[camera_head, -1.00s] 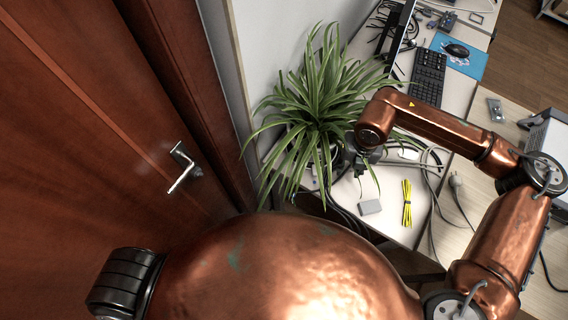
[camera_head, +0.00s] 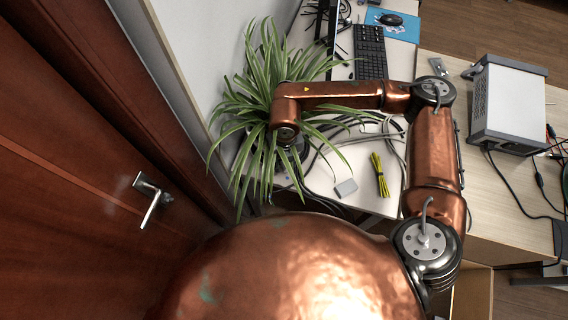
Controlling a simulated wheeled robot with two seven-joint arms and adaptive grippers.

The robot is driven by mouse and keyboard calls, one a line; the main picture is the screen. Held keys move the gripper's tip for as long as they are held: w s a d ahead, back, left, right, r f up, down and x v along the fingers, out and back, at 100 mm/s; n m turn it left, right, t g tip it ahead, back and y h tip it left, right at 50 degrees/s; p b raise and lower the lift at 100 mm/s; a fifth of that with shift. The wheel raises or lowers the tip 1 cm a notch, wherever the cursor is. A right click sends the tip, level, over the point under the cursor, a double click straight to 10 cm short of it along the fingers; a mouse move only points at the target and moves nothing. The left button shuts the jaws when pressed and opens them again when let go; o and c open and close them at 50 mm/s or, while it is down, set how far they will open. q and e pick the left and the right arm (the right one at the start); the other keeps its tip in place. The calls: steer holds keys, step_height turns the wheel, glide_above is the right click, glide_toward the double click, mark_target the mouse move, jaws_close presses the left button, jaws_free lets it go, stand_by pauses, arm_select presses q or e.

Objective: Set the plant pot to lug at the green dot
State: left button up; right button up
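A bushy green plant (camera_head: 258,95) with long striped leaves stands at the desk's left edge against the wall. Its leaves hide its pot, so I cannot see the pot clearly. My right arm reaches across the desk from the right, and its wrist is over the right side of the plant. My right gripper (camera_head: 287,150) points down among the leaves. Its fingers are mostly hidden, so I cannot tell whether they are open or touch the pot. My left gripper is not in view. I see no green dot.
A keyboard (camera_head: 370,52) and a mouse (camera_head: 391,19) are behind. A grey instrument (camera_head: 508,105) stands right. A brown door (camera_head: 80,170) is close on the left.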

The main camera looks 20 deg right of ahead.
steer(key=shift+f, duration=0.8)
steer(key=shift+c, duration=0.4)
jaws_close()
